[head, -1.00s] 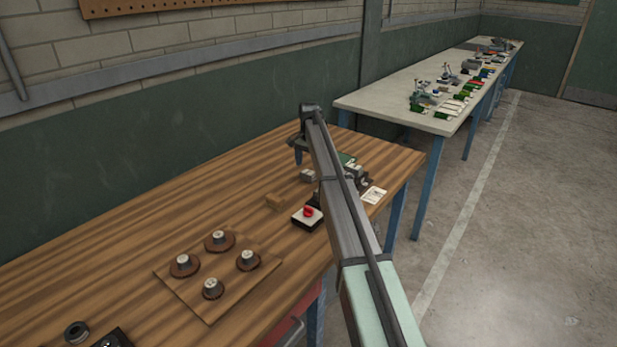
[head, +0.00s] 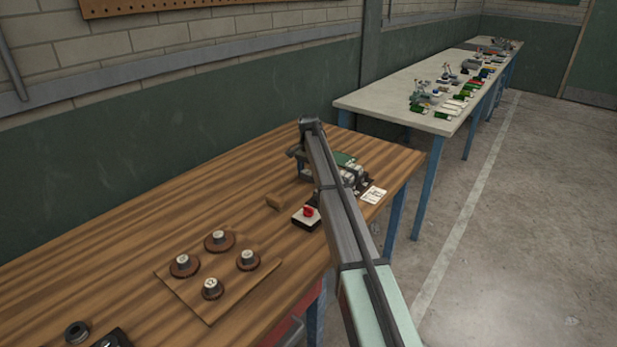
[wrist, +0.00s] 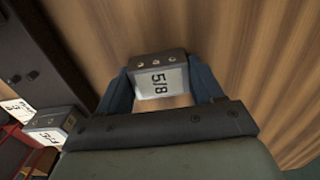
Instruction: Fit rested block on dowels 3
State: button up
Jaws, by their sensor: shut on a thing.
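In the head view my arm hides most of the gripper and the block. A dark fixture (wrist: 28,45) with two small dark round features lies at the left of the wrist view. I cannot tell whether these are dowels.
Another grey labelled block (wrist: 52,122) lies beside the dark fixture. In the head view, a red button box (head: 306,216), a wooden block (head: 275,202) and a white card (head: 374,195) stand near the arm. A board (head: 208,312) with several numbered pieces lies front left.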

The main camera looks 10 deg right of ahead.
aim_at(308, 172)
jog(key=c, duration=0.4)
notch_tip(308, 172, up, 9)
jog(key=shift+f, duration=0.1)
jog(key=shift+s+d+r, duration=0.1)
jog(key=shift+r, duration=0.25)
jog(key=s+d, duration=0.2)
jog(key=s, duration=0.2)
jog(key=s+d+r, duration=0.1)
jog(key=s+d, duration=0.2)
jog(key=s, duration=0.1)
jog(key=s+d, duration=0.2)
jog(key=s, duration=0.2)
jog(key=shift+d+r, duration=0.15)
jog(key=shift+r, duration=0.05)
